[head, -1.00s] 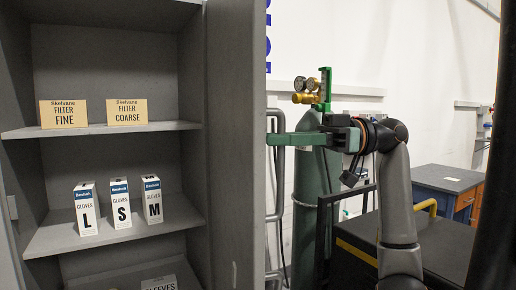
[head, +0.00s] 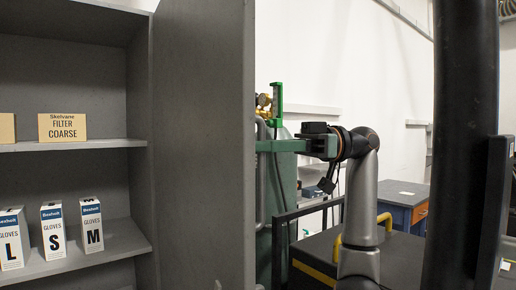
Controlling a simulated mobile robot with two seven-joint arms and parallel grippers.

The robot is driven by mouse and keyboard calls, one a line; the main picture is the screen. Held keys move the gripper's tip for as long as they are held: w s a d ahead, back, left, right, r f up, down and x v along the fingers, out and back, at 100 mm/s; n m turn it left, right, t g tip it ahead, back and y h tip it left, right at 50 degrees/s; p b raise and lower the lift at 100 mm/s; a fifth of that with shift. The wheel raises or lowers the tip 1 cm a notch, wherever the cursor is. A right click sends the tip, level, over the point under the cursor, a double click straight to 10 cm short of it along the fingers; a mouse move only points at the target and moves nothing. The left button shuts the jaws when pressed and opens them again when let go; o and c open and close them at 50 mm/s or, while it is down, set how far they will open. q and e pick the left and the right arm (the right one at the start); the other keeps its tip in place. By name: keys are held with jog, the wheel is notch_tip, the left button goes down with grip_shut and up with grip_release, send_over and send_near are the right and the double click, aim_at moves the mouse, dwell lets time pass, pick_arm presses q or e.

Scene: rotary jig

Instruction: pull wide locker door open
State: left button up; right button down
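The wide locker door (head: 203,150) is a tall grey panel. It stands open at the right side of the grey locker (head: 95,188), and the locker's shelves are exposed. My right gripper (head: 276,146) has a green finger reaching left to the door's free edge. The finger's tip ends at or behind that edge, so I cannot tell whether it touches the door. Only one finger shows clearly, so its opening cannot be judged. My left gripper is out of view.
Filter boxes (head: 63,127) stand on the upper shelf and glove boxes (head: 53,230) on the lower shelf. A green gas cylinder (head: 285,185) with a brass regulator (head: 263,102) is behind my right gripper. A dark cart (head: 402,262) and a blue workbench (head: 397,203) stand at the right.

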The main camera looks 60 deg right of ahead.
jog(key=c, duration=0.8)
grip_release()
jog(key=shift+c, duration=0.2)
jog(key=shift+d, duration=0.1)
jog(key=v, duration=0.7)
jog(key=shift+s, duration=0.2)
